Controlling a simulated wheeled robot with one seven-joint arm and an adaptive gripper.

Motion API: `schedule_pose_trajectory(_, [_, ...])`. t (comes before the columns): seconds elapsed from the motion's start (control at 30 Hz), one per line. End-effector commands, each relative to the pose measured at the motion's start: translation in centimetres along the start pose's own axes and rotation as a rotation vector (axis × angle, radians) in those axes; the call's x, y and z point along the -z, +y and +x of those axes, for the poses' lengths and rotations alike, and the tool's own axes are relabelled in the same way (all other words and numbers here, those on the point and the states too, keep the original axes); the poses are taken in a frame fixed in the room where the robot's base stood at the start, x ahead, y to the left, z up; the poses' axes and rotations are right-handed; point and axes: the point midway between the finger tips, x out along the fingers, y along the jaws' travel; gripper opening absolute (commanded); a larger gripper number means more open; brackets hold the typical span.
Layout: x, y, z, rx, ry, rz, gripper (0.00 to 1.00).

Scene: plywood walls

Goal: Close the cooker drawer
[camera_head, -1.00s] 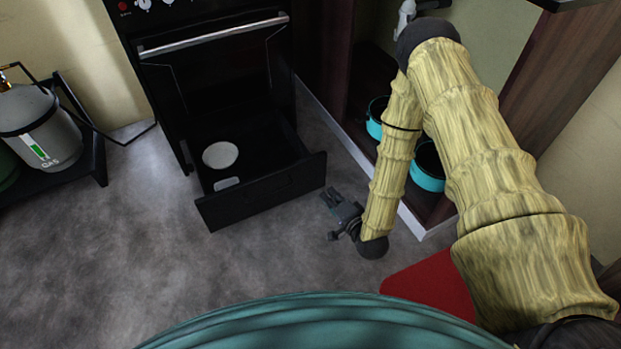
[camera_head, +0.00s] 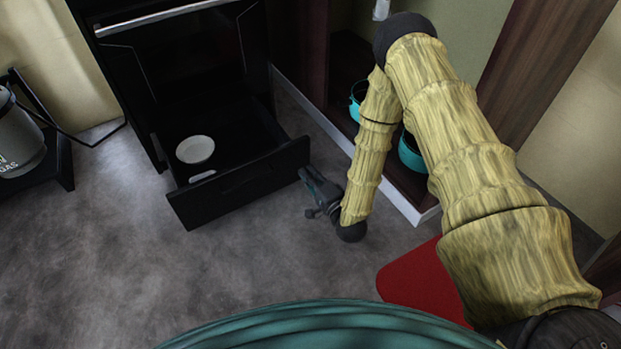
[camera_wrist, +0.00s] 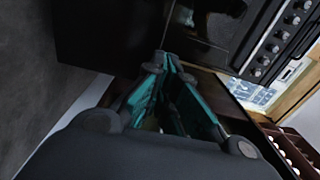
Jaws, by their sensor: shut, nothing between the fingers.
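The black cooker (camera_head: 185,70) stands at the upper left of the head view with its bottom drawer (camera_head: 240,186) pulled out. A round white dish (camera_head: 195,149) and a small pale item (camera_head: 202,176) lie inside the drawer. My gripper (camera_head: 305,174) is shut and empty, close to the right end of the drawer front; I cannot tell if it touches. In the wrist view my gripper's fingertips (camera_wrist: 162,58) meet in front of the dark cooker, whose knobs (camera_wrist: 272,48) show at the upper right.
Teal pots (camera_head: 411,153) sit in the open brown cabinet to the right of the cooker. A grey gas cylinder (camera_head: 18,140) stands on a dark stand at the left. A red mat (camera_head: 420,280) lies at the front right. The grey floor before the drawer is clear.

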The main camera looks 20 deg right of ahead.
Motion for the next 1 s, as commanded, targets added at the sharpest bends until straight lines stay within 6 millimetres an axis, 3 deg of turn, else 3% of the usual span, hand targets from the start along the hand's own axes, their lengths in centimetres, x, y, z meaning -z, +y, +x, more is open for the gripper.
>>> schedule_pose_trajectory(0.5, [0.0,0.4,8.2,0.001,-0.001,-0.002,0.00])
schedule_pose_trajectory(0.73, [0.0,0.2,10.1,0.000,0.000,-0.001,0.00])
schedule_pose_trajectory(1.0, [0.0,0.1,10.6,-0.001,0.000,-0.001,0.00])
